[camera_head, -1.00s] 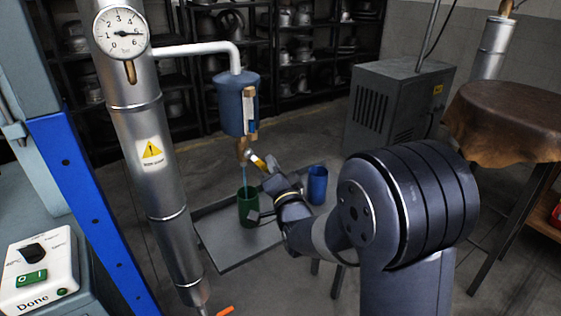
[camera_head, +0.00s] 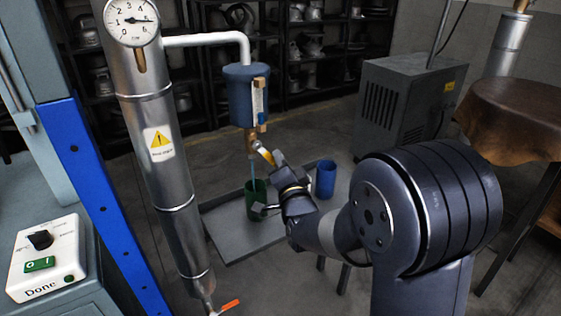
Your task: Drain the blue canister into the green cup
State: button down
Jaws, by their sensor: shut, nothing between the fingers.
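The blue canister (camera_head: 242,92) hangs from a white pipe, with a clear sight tube (camera_head: 258,98) on its right side. The liquid level in the tube is too small to read. A thin light-blue stream (camera_head: 253,172) runs from the outlet down into the green cup (camera_head: 255,207), which stands upright on a grey tray. My gripper (camera_head: 277,161) is shut and empty, close to the lever on its right. I cannot tell whether it touches.
A blue cup (camera_head: 326,181) stands on the tray (camera_head: 235,245), right of my wrist. A steel column with a gauge (camera_head: 132,20) and an orange-handled valve (camera_head: 230,305) stands at left. A control box (camera_head: 45,258), grey cabinet (camera_head: 405,105) and leather-covered table (camera_head: 520,115) stand around.

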jog(key=shift+f, duration=0.1)
jog(key=shift+s+a+f+m+g+h+b, duration=0.2)
jog(key=shift+s+a+f+m+g+b, duration=0.15)
jog(key=shift+m+b, duration=0.65)
jog(key=shift+s+a+f+m+g+h+b, duration=0.15)
jog(key=shift+a+f+m+g+h+b, duration=0.2)
jog(key=shift+m+b, duration=0.6)
jog(key=shift+s+a+f+m+g+h+b, duration=0.1)
jog(key=shift+s+a+m+g+b, duration=0.3)
jog(key=shift+m, duration=0.95)
jog(key=shift+w, duration=0.1)
jog(key=shift+b, duration=0.3)
